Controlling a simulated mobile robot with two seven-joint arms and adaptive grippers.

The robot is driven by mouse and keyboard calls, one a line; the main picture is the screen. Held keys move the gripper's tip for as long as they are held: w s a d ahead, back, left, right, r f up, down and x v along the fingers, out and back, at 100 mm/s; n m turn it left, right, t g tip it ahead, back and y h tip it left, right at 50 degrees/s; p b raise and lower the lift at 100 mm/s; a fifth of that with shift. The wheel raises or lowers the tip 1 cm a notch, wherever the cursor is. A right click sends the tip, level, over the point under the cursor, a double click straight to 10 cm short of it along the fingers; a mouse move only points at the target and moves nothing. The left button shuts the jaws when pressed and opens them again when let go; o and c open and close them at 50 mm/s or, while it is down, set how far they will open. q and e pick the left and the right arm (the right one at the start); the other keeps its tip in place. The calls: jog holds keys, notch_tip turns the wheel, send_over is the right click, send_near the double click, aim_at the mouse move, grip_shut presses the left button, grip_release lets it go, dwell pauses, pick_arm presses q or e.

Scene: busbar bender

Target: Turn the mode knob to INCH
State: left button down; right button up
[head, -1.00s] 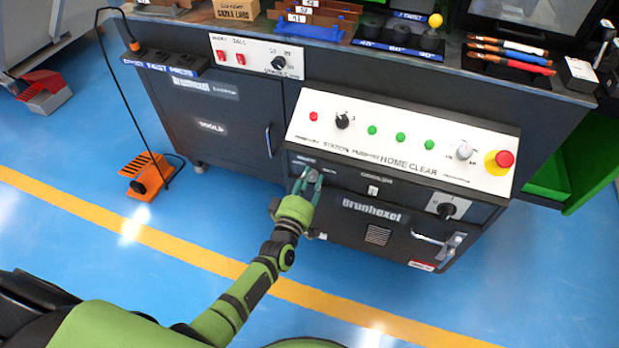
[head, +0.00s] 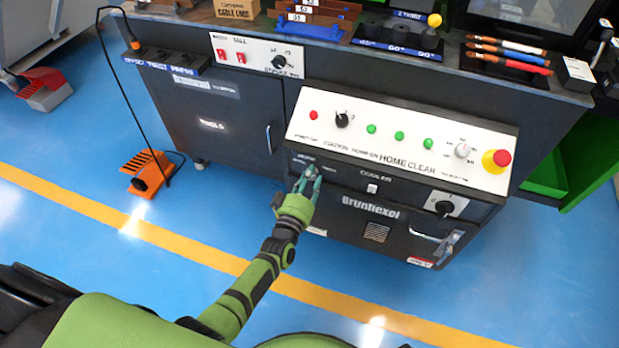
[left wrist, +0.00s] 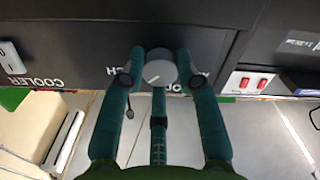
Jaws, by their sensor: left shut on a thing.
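The mode knob (left wrist: 160,72) is a grey round knob on the dark front of the cabinet, with a light pointer line on its face. In the left wrist view it sits between the fingers of my left gripper (left wrist: 158,82). In the head view my left gripper (head: 308,180) is at the upper left of the cabinet front, shut on the knob, which its fingers largely hide there. My right gripper is not in view.
The sloped white panel (head: 385,172) above carries a red emergency stop (head: 502,158), green buttons and small knobs. The cooler switch (head: 372,189) and a black rotary switch (head: 444,207) are to the right. An orange pedal (head: 147,172) stands on the floor.

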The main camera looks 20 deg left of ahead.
pick_arm(q)
jog(key=shift+a+r, duration=0.1)
jog(key=c, duration=0.9)
grip_release()
jog(key=s, duration=1.2)
jog(key=shift+a, duration=0.2)
